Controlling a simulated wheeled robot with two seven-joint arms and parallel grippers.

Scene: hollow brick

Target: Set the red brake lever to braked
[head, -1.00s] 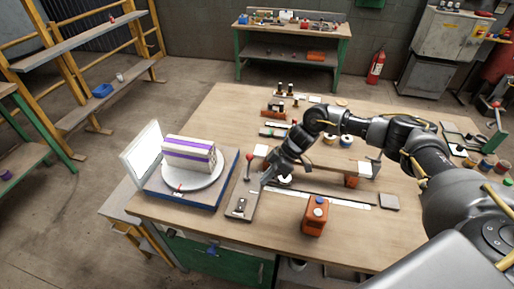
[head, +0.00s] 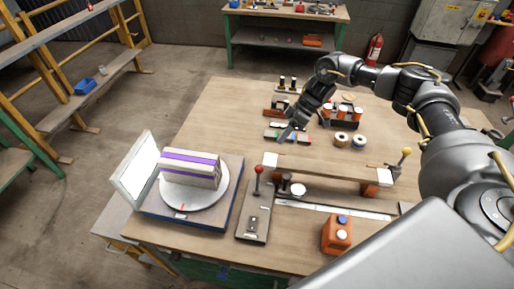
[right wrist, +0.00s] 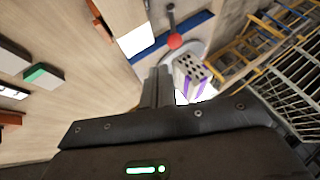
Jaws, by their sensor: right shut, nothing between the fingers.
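The red brake lever (head: 258,170) has a round red knob on a thin rod. It stands roughly upright from the far part of a grey metal base plate (head: 250,228), right of the turntable. Its knob also shows in the right wrist view (right wrist: 174,42), beyond the fingers. My right gripper (head: 284,137) is shut and empty, above the table behind the lever and clear of it. Its closed fingers show in the right wrist view (right wrist: 157,86). I cannot read any braked marking on the plate. My left gripper is not in view.
A white hollow brick with purple bands (head: 190,168) sits on a round turntable (head: 183,207), beside a tilted white panel (head: 135,170). A wooden beam (head: 325,169) lies right of the lever, near a yellow-knobbed lever (head: 406,152). An orange box (head: 337,236) stands in front.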

